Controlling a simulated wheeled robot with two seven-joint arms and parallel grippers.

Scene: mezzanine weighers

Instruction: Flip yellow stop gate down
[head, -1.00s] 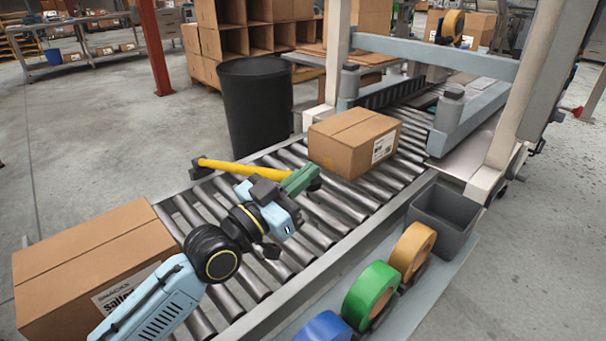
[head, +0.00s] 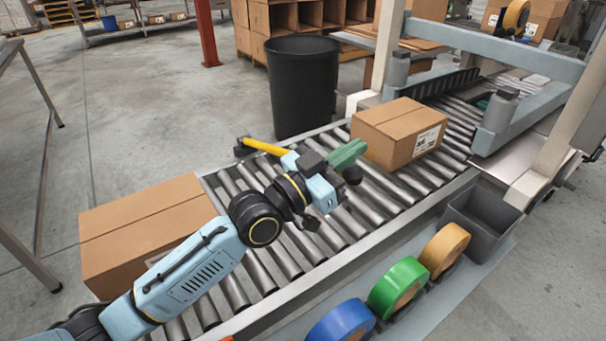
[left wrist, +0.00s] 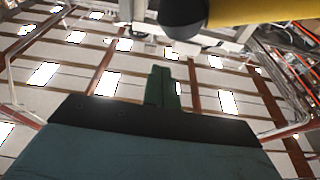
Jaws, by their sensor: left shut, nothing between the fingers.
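The yellow stop gate (head: 265,147) is a yellow bar hinged on a dark bracket at the far rail of the roller conveyor. It reaches over the rollers toward my left gripper (head: 347,156); my wrist hides its near end, and its exact tilt is unclear. My left gripper has green fingers, is shut and empty, and is above the rollers by the gate. In the left wrist view, the green fingers (left wrist: 163,88) point up toward the ceiling, with the yellow bar (left wrist: 262,10) and its dark end at the top. Contact cannot be told. My right gripper is out of view.
One carton (head: 398,132) lies on the conveyor (head: 330,232) beyond my gripper, another (head: 150,225) at the near left behind my arm. Tape rolls (head: 398,286) and a grey bin (head: 482,222) line the near side. A black barrel (head: 302,90) stands behind the far rail.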

